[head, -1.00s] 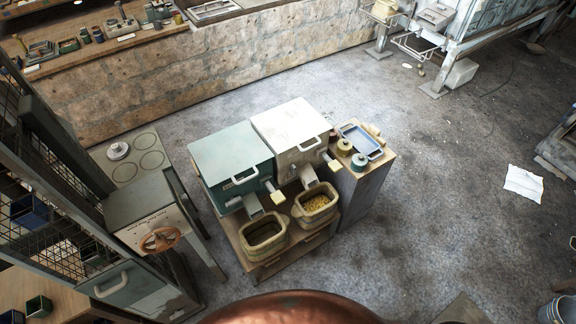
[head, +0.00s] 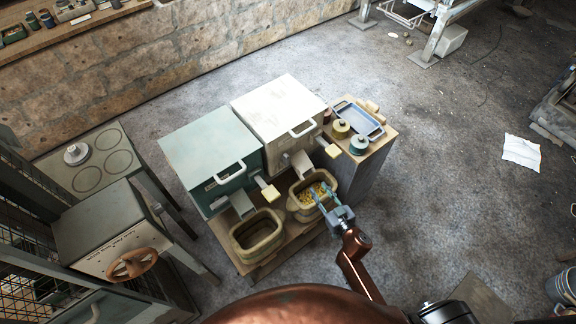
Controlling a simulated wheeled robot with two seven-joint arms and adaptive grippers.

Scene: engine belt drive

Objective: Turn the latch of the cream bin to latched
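The cream bin (head: 275,105) stands at the back of a wooden stand, beside a teal bin (head: 210,150). A pale yellow latch handle (head: 331,150) sticks out at the right of its front. I cannot tell from here whether it is latched. My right gripper (head: 321,190) is in front of and below this latch, apart from it, above or beside the tub with yellow pieces (head: 298,208). Its fingers look spread and hold nothing that I can see. My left gripper is out of view.
A similar latch handle (head: 269,191) is on the teal bin. An empty tub (head: 240,250) stands in front of it. At the right, a side cabinet (head: 372,160) holds a blue tray (head: 358,118) and small lidded jars. Open floor lies farther right.

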